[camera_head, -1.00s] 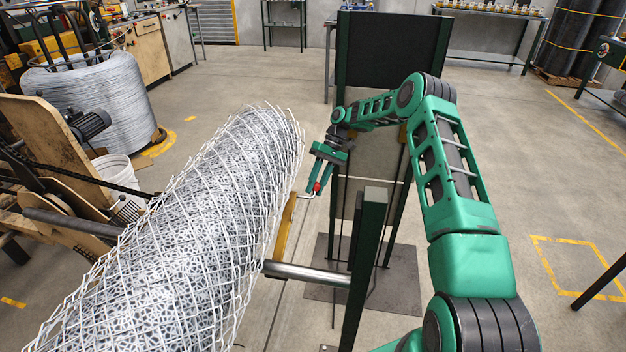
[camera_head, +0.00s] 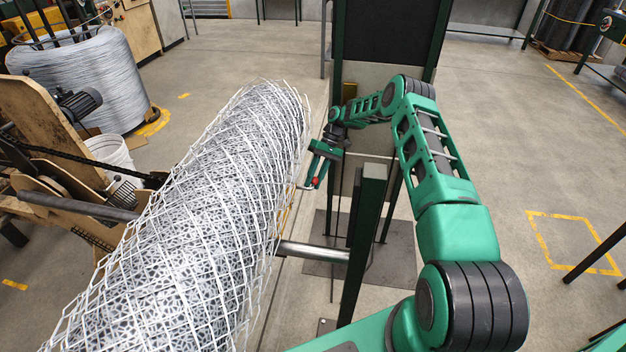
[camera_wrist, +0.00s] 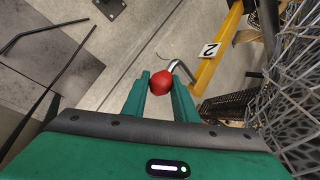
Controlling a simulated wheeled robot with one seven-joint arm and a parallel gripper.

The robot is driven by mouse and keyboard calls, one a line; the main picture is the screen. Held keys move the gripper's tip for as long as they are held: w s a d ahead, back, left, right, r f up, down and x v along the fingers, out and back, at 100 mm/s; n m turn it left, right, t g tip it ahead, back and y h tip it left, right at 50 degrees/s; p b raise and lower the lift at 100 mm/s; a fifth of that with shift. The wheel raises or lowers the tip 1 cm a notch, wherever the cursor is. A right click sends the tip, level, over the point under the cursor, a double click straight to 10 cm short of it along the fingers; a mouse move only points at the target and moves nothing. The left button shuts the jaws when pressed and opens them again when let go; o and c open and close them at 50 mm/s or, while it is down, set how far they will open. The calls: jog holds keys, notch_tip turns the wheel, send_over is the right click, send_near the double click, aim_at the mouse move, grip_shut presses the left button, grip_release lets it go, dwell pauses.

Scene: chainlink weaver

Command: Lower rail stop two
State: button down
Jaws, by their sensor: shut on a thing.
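Rail stop two is a yellow bar (camera_wrist: 217,55) with a white label marked "2" (camera_wrist: 209,50) in the wrist view. A bent metal handle (camera_wrist: 181,67) runs from the bar to a red ball knob (camera_wrist: 163,82). My gripper (camera_wrist: 160,87) is shut on this knob, one green finger on each side. In the head view my gripper (camera_head: 319,172) is right of the mesh roll's far end, with the red knob (camera_head: 316,183) at its tips. Only a thin sliver of yellow shows there; the mesh hides most of the bar.
The big wire mesh roll (camera_head: 200,215) fills the left, close to my gripper. A dark green post (camera_head: 366,235) and a metal tube (camera_head: 312,251) stand near my arm. A wire coil (camera_head: 85,90) and white bucket (camera_head: 108,152) are at left.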

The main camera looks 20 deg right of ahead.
jog(key=shift+s+f, duration=0.1)
jog(key=shift+f, duration=0.3)
